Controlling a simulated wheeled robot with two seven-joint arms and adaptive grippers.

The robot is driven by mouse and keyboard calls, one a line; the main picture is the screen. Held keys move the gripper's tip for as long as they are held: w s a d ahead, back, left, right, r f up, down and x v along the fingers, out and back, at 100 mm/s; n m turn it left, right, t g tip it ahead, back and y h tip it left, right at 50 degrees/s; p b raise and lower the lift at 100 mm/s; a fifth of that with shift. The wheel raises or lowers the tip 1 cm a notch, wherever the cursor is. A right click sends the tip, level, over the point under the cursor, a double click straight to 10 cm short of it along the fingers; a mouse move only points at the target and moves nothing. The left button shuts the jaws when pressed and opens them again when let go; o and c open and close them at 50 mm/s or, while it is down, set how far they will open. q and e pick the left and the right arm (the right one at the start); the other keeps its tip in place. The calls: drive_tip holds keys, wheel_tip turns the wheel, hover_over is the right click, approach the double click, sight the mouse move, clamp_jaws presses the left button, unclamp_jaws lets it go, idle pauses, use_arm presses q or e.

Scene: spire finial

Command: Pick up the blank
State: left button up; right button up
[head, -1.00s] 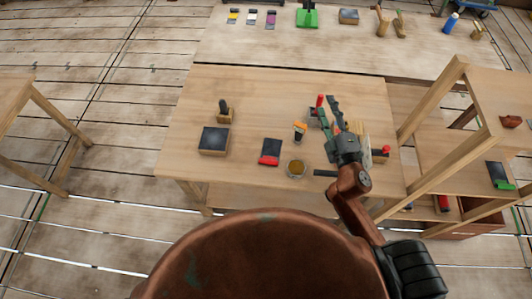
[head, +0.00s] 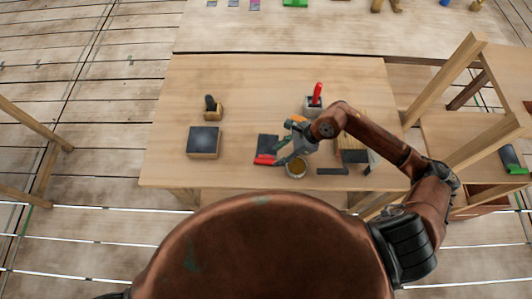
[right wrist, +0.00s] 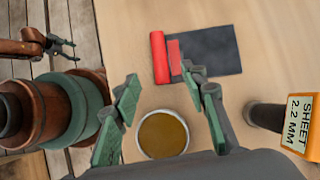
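No object is labelled as the blank, and I cannot tell which one it is. A round, pale-rimmed dish or disc with an amber-brown face (head: 296,168) lies near the table's front edge; in the right wrist view (right wrist: 163,134) it sits between my finger bases. My right gripper (head: 285,148) is open and empty above it. In the right wrist view its green-padded fingers (right wrist: 160,82) stand apart, pointing toward a dark flat sheet (right wrist: 212,50) with a red bar (right wrist: 159,57) along one side. My left gripper (right wrist: 66,48) shows small in the right wrist view, its fingers apart.
An orange tag reading "SHEET 2.2 MM" (right wrist: 299,122) is beside the dish. A dark-topped block (head: 204,141), a handled block (head: 212,108) and a holder with a red handle (head: 315,100) stand on the table. A shelf frame (head: 465,150) is at right. The table's middle back is clear.

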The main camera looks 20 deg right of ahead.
sight(267, 160)
drive_tip(key=x, duration=0.6)
drive_tip(key=shift+w+a+f+p, duration=0.1)
drive_tip(key=shift+a+p, duration=0.15)
drive_tip(key=shift+p, duration=0.05)
drive_tip(key=shift+c, duration=0.7)
clamp_jaws()
